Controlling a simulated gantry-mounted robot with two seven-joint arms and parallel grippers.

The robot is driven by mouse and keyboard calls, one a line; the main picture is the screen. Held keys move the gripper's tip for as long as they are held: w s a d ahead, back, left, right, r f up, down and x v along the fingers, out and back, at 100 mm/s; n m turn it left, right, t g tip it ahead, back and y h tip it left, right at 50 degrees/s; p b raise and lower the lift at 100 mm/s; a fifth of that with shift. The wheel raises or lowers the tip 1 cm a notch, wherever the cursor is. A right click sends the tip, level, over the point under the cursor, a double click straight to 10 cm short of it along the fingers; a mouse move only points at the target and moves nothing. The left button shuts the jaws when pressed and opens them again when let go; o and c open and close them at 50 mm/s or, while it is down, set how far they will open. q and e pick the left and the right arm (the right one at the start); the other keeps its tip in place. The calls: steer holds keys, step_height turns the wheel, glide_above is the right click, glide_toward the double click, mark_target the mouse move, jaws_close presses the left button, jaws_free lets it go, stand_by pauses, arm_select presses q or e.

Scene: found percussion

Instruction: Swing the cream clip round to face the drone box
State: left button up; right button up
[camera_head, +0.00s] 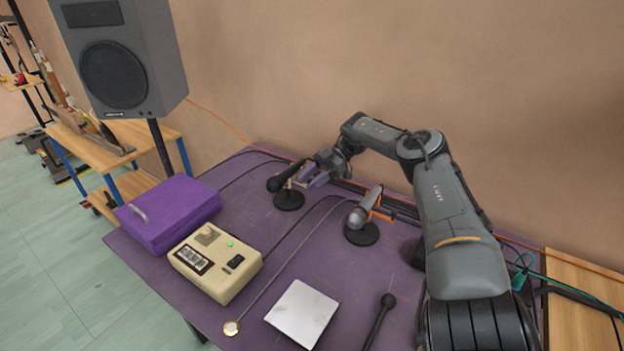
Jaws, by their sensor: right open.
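A black microphone (279,180) sits in a clip on a round black base (289,201) at the back of the purple table. The clip there is small and partly hidden, and I cannot make out its colour surely. My right gripper (308,179) is open, close to the right of this microphone stand; I cannot tell whether it touches it. A cream box (215,262) with a green light, dark labels and a cable stands at the front left; it looks like the drone box. My left gripper is not in view.
A silver microphone (358,217) with an orange clip (374,204) stands on another black base right of centre. Cables cross the table.

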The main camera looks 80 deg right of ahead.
step_height(320, 180, up, 5)
steer(key=p, duration=0.3)
steer(key=s+r+p, duration=0.6)
steer(key=s+p, duration=0.4)
steer(key=s, duration=0.1)
steer(key=shift+s+a, duration=0.3)
steer(key=shift+a, duration=0.15)
